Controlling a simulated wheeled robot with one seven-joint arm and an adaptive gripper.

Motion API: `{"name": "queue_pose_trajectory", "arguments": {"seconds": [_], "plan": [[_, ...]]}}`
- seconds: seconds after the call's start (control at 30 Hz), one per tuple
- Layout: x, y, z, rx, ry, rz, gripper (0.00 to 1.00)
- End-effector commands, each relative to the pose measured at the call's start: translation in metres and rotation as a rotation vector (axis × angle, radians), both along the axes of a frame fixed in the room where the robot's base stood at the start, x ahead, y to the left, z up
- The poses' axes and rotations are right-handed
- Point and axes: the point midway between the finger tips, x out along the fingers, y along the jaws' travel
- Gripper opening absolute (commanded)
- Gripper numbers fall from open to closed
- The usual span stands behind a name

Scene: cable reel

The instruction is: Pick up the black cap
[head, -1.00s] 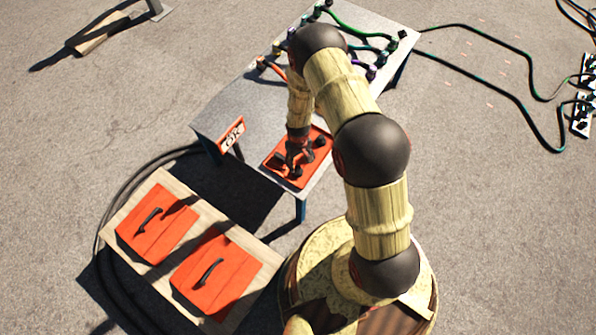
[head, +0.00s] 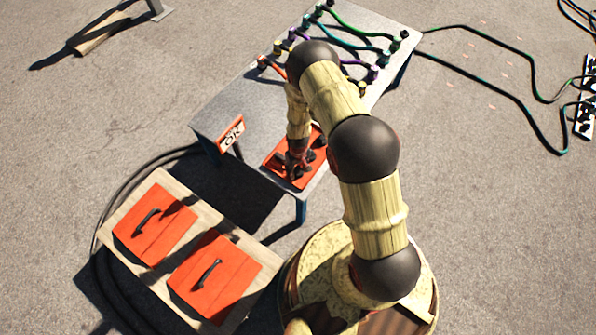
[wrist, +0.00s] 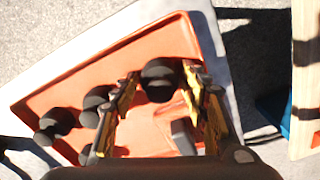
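An orange tray (head: 271,161) sits on the near end of the grey table, and its floor fills much of the wrist view (wrist: 95,75). Several black caps stand in it. One black cap (wrist: 160,88) shows between the fingertips of my gripper (wrist: 161,74), with a gap on each side. Other caps (wrist: 95,98) and (wrist: 57,121) lie to the left, outside the left finger. In the head view my gripper (head: 297,160) points down into the tray and partly hides the caps. The fingers are apart and hold nothing.
Coloured cables (head: 352,38) with end fittings lie across the far end of the table (head: 225,105). A small OK sign (head: 232,134) stands at its left edge. Two orange lids (head: 157,225) with black handles lie on a wooden board at the lower left.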

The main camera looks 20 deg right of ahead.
Motion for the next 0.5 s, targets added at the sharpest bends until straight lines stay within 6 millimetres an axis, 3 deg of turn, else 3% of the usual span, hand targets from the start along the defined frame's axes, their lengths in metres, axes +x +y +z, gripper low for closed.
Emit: {"name": "queue_pose_trajectory", "arguments": {"seconds": [0.5], "plan": [[-0.0004, 0.0, 0.0, 0.0, 0.001, 0.0, 0.14]]}}
